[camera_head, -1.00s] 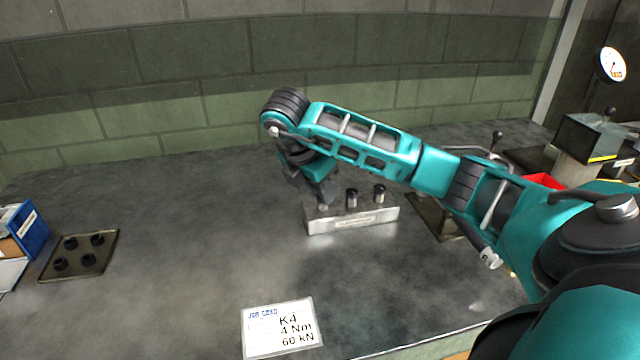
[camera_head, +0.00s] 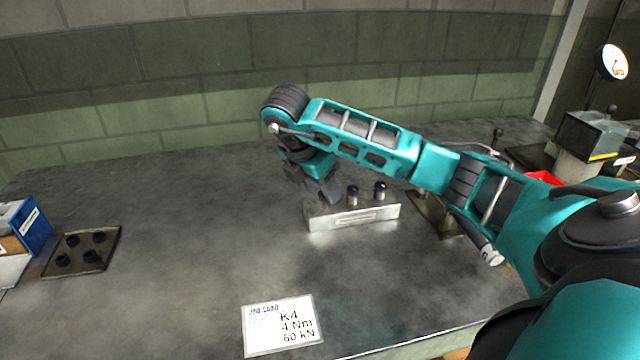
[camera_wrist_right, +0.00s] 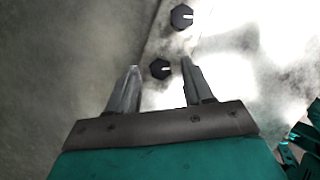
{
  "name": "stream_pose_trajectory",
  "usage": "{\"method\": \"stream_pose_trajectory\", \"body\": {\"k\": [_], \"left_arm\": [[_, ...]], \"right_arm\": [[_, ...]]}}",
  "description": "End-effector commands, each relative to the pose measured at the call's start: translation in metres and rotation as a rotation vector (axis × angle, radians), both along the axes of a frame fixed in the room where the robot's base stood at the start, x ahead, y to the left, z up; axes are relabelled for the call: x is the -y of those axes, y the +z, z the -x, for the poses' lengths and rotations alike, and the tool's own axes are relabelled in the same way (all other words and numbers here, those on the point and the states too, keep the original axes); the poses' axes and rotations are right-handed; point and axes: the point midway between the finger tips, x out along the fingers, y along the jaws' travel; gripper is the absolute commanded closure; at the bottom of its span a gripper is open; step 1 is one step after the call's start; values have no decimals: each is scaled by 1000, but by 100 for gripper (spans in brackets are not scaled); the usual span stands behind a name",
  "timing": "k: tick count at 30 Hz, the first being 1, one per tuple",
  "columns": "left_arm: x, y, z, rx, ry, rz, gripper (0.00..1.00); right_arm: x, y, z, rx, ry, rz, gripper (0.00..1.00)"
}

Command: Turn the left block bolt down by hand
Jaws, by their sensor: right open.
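The metal block (camera_head: 370,216) stands on the table with dark bolts upright along its top. The middle bolt (camera_head: 352,195) and right bolt (camera_head: 380,191) show in the head view; the left bolt is hidden there behind my right gripper (camera_head: 327,194). That gripper points down over the block's left end. In the right wrist view, my right gripper (camera_wrist_right: 160,64) is open, its two fingers apart with a dark bolt head (camera_wrist_right: 160,69), apparently the left one, between the tips and clear of both. A second bolt head (camera_wrist_right: 181,17) with a white mark lies beyond. My left gripper is out of view.
A job card (camera_head: 283,325) reading K4, 4 Nm, 60 kN lies at the front. A dark plate (camera_head: 82,268) with several black pieces and a blue box (camera_head: 35,222) are at the left. A red bin (camera_head: 541,178) is at the right.

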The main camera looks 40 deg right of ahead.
Motion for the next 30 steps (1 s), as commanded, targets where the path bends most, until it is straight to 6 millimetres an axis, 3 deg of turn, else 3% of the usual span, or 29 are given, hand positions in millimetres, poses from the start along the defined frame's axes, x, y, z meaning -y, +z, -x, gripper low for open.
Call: {"method": "stream_pose_trajectory", "body": {"k": [5, 20, 30], "left_arm": [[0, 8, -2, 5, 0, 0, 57], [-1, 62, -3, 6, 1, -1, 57], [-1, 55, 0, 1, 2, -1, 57]], "right_arm": [[-2, 9, 0, 1, 0, 0, 49], [-39, 102, 1, 4, 2, 2, 49], [-48, 117, 2, 2, 0, 1, 49]]}}
